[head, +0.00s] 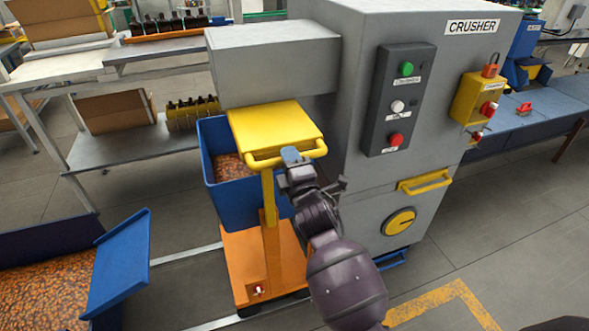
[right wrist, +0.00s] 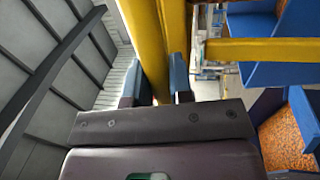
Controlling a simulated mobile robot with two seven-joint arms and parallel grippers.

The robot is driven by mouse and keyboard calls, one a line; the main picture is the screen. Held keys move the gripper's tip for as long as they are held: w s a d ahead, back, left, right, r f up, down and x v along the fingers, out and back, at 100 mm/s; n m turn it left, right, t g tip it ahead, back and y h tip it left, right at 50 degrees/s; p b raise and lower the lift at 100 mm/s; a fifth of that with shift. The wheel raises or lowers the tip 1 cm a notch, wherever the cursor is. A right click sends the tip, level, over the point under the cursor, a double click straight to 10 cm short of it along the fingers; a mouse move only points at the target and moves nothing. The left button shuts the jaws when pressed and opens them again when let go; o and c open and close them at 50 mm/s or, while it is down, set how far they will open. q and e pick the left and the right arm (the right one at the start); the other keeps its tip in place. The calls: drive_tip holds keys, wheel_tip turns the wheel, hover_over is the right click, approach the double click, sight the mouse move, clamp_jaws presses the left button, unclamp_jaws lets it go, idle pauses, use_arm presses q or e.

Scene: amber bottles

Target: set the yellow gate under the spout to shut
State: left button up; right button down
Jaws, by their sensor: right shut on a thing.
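The yellow gate (head: 275,125) is a flat plate with a bar handle along its front edge. The plate sticks out toward me from beneath the grey spout housing (head: 272,62), over the blue bin (head: 222,145). My right gripper (head: 291,155) is at the right part of the handle. In the right wrist view the yellow handle bar (right wrist: 146,42) runs between the two blue-grey fingers, and the gripper is shut on it. How much of the plate lies under the spout is hidden. My left gripper is not in view.
The blue bin holds orange bits and stands on an orange cart (head: 234,262). The grey crusher (head: 360,60) with its button panel (head: 398,98) stands close at the right. A blue flap (head: 122,262) and another bin of orange bits are at lower left. Floor at right is open.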

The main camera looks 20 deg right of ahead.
sight(279, 141)
drive_tip(key=w, duration=0.3)
drive_tip(key=w+b, duration=0.1)
drive_tip(key=w, duration=0.2)
drive_tip(key=shift+w+a+f+b, duration=0.15)
drive_tip(key=shift+w+b, duration=0.15)
drive_tip(key=shift+w, duration=0.7)
drive_tip(key=c, duration=1)
unclamp_jaws()
drive_tip(key=shift+s, duration=0.1)
drive_tip(key=s, duration=0.3)
drive_tip(key=s+f, duration=0.1)
drive_tip(key=s, duration=0.6)
drive_tip(key=shift+s+d+f, duration=0.2)
drive_tip(key=shift+s+f, duration=0.05)
drive_tip(key=shift+f, duration=0.1)
